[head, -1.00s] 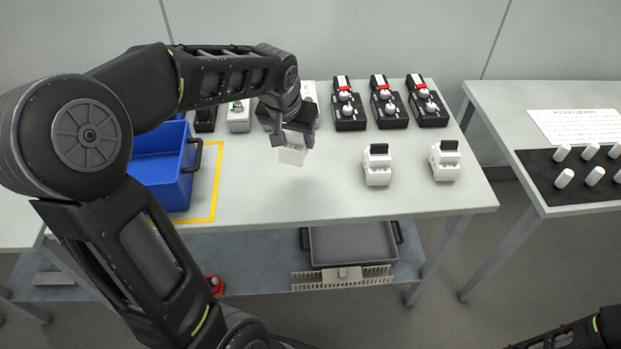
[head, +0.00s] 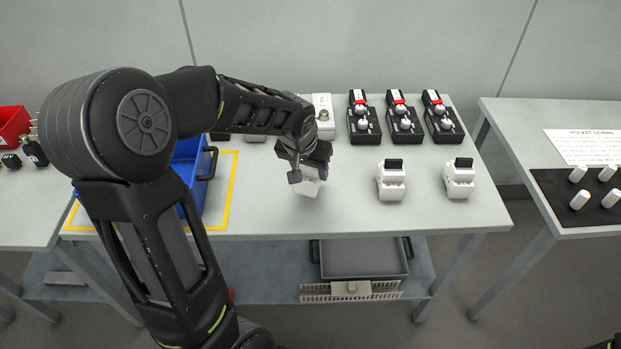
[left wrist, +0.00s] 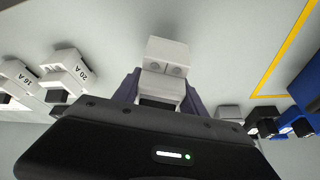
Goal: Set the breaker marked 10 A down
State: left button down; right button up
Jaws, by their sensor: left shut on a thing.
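My left gripper (head: 305,165) is shut on a white breaker (head: 308,187) over the middle of the table (head: 300,218), left of the two standing breakers. In the left wrist view, the held breaker (left wrist: 167,55) sits between the purple fingers (left wrist: 161,92); no rating is readable on it. It looks tilted in the head view, and I cannot tell whether it touches the tabletop. Two white breakers with black tops stand at the right: the nearer (head: 391,182) is marked 20 A in the wrist view (left wrist: 68,68), the farther (head: 459,180) 16 A.
Several black devices with red parts (head: 404,125) stand along the back. A blue bin (head: 190,180) sits inside a yellow outline at the left. A grey tray (head: 362,258) is on the lower shelf. Bare tabletop lies in front of the held breaker.

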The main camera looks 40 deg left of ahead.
aim_at(311, 179)
pick_arm(q)
jog(key=shift+f, duration=1.75)
jog(key=shift+f, duration=0.2)
jog(key=c, duration=0.6)
grip_release()
jog(key=shift+r, duration=0.1)
jog(key=shift+c, duration=0.2)
jog(key=shift+r, duration=0.1)
jog(key=shift+r, duration=0.15)
jog(key=v, duration=1.2)
